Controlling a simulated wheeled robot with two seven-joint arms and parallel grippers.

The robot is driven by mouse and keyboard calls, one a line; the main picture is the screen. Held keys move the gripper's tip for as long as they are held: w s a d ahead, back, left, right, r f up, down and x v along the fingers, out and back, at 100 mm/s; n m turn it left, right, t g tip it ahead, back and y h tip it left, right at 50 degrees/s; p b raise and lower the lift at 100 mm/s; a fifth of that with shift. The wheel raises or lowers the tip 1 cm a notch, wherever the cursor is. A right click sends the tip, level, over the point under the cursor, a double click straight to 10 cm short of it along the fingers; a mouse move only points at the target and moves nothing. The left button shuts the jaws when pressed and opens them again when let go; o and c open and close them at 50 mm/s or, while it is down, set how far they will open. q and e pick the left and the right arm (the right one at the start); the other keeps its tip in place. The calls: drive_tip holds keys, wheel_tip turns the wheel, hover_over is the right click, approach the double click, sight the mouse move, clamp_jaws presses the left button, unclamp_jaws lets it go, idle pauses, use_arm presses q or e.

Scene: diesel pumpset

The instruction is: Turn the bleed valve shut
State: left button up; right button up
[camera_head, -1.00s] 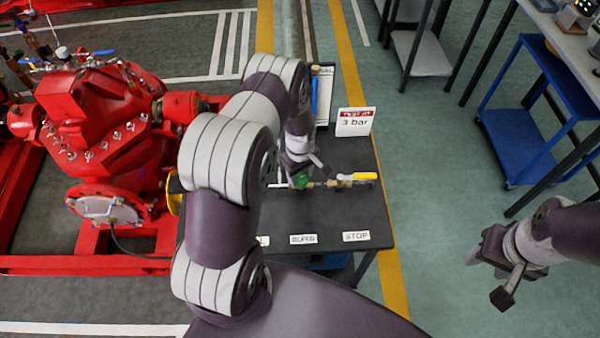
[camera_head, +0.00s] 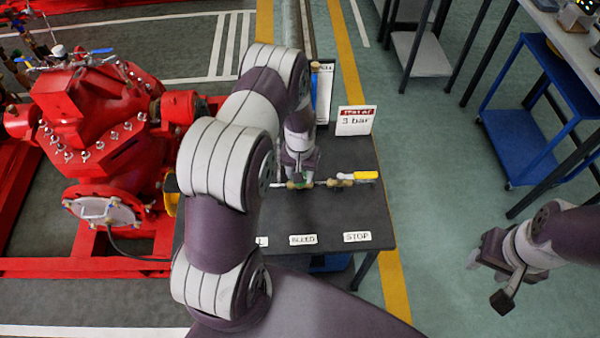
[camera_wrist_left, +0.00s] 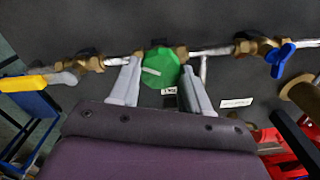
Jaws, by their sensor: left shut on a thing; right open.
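The bleed valve is a green round knob (camera_wrist_left: 160,69) with a white pointer line, on a brass body in a thin pipe. In the left wrist view the line lies nearly level, slightly tilted. My left gripper (camera_wrist_left: 160,84) has one finger on each side of the knob and is shut on it. In the head view my left gripper (camera_head: 300,181) is over the pipe, behind the white BLEED label (camera_head: 303,239), and mostly hides the knob. My right gripper (camera_head: 487,282) is open and empty, away to the right over the floor.
A yellow-handled valve (camera_head: 362,175) sits right of the knob on the same pipe. A blue-handled valve (camera_wrist_left: 280,58) shows in the left wrist view. A 3 bar sign (camera_head: 356,121) stands behind on the dark table (camera_head: 330,215). The red pump (camera_head: 95,110) is at the left.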

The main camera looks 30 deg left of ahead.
use_arm(q)
drive_tip(key=m+b, duration=0.1)
drive_tip(key=m, duration=1.1)
drive_tip(key=shift+r, duration=0.1)
idle(0.6)
drive_tip(key=o, duration=1.1)
drive_tip(key=shift+c, duration=0.2)
drive_tip(key=shift+r+b, duration=0.3)
drive_tip(key=shift+b, duration=0.05)
wheel_tip(320, 180, up, 12)
drive_tip(key=b, duration=0.1)
